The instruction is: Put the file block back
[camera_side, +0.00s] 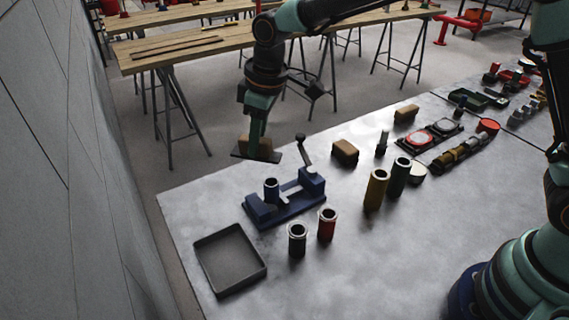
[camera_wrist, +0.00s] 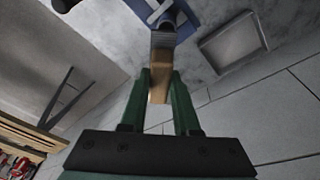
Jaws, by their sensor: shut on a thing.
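The file block (camera_side: 259,143) is a brown wooden block with a dark flat plate along its underside. It hangs in the air in the side view, up and left of the blue vise. My gripper (camera_side: 257,138) points down and is shut on it. In the wrist view the block (camera_wrist: 160,68) sits between the two green fingers (camera_wrist: 160,88), with a grey ribbed part at its far end. The fingers hide part of its sides.
The blue vise (camera_side: 285,203) stands on the grey table with a dark blue cylinder (camera_side: 271,189) in it. A shallow grey tray (camera_side: 229,292), black (camera_side: 297,240) and red (camera_side: 327,224) cylinders stand nearby. Another brown block (camera_side: 345,152) lies to the right. The front middle is bare.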

